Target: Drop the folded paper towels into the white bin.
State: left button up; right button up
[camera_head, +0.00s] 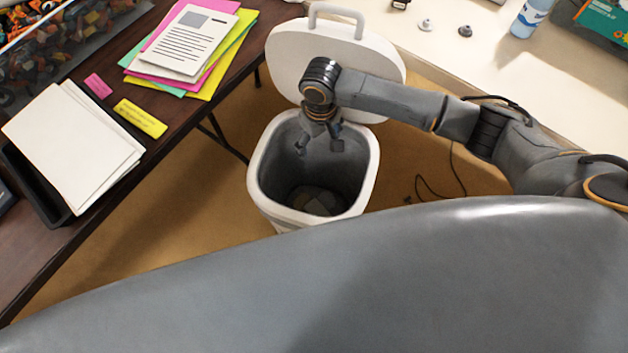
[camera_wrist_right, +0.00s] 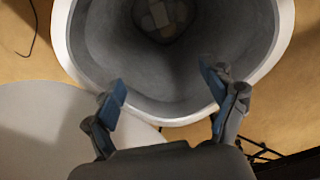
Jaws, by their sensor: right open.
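The white bin (camera_head: 256,178) stands on the floor with its white lid (camera_head: 290,62) tipped open behind it. My right gripper (camera_head: 318,148) is open and empty, pointing down over the bin's mouth. In the right wrist view, its spread fingers (camera_wrist_right: 164,82) show against the bin's grey inner wall, with the white rim (camera_wrist_right: 285,40) around it. Pale, flat pieces (camera_head: 318,204) lie at the bottom of the bin, also visible in the right wrist view (camera_wrist_right: 163,14). They look like the folded paper towels, but they are dim and partly cut off. My left gripper is out of view.
A dark table (camera_head: 150,100) at left holds white paper in a black tray (camera_head: 38,190), sticky notes (camera_head: 140,118) and stacked coloured sheets (camera_head: 190,42). A pale counter (camera_head: 560,100) with a bottle (camera_head: 530,18) runs along the right. A cable (camera_head: 428,190) lies on the floor.

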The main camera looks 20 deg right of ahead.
notch_tip(320, 180, up, 12)
dwell(0.4)
jog(key=shift+f, duration=0.1)
dwell(0.3)
